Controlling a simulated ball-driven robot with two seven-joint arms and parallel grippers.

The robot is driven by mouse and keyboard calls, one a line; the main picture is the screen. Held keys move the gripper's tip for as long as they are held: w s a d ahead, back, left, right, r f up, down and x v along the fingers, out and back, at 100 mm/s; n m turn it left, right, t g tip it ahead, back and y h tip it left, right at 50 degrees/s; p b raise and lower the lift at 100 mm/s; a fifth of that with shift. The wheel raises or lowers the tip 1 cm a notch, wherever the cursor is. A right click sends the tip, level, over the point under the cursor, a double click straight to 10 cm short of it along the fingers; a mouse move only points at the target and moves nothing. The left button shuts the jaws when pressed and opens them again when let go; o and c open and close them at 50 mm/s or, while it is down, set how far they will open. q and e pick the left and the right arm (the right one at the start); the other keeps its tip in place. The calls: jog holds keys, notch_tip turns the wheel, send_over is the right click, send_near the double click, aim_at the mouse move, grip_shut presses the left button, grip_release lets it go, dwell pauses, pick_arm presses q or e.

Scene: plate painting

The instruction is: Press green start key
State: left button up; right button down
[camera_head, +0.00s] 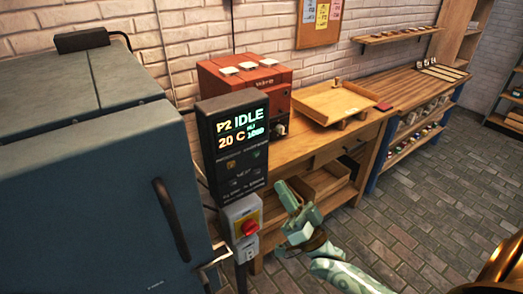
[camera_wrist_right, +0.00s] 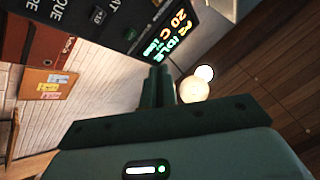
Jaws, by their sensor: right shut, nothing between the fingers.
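A black control panel (camera_head: 234,150) stands beside the blue-grey kiln-like cabinet. Its lit display (camera_head: 242,128) reads P2 IDLE and 20 C. Small keys sit below the display; one at the upper right (camera_head: 256,155) looks faintly green, but it is too small to be sure. My right gripper (camera_head: 282,190) is just right of the panel's lower part, apart from it in the picture. In the right wrist view its fingers (camera_wrist_right: 158,82) are together and empty, with the panel (camera_wrist_right: 105,22) and display (camera_wrist_right: 172,32) beyond them. My left gripper is not in view.
A yellow and grey box with a red button (camera_head: 249,227) hangs below the panel. The blue-grey cabinet (camera_head: 90,190) fills the left. A wooden bench (camera_head: 285,147) carries a red device (camera_head: 245,77) and a wooden tray (camera_head: 335,103). The brick floor (camera_head: 425,190) at right is clear.

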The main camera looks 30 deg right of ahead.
aim_at(256, 154)
jog(key=shift+s+d+r+m+t+h, duration=0.15)
jog(key=shift+s+r+m+t, duration=0.25)
jog(key=shift+r+m, duration=0.1)
jog(key=shift+s+d+r+m+t+h, duration=0.15)
jog(key=shift+s+r+m+t, duration=0.1)
jog(key=shift+r+m+t, duration=0.2)
jog(key=shift+w, duration=0.15)
jog(key=w+b, duration=0.3)
jog(key=w, duration=0.5)
jog(key=shift+w+a, duration=0.3)
jog(key=shift+a, duration=0.05)
dwell(1.3)
jog(key=shift+w, duration=0.4)
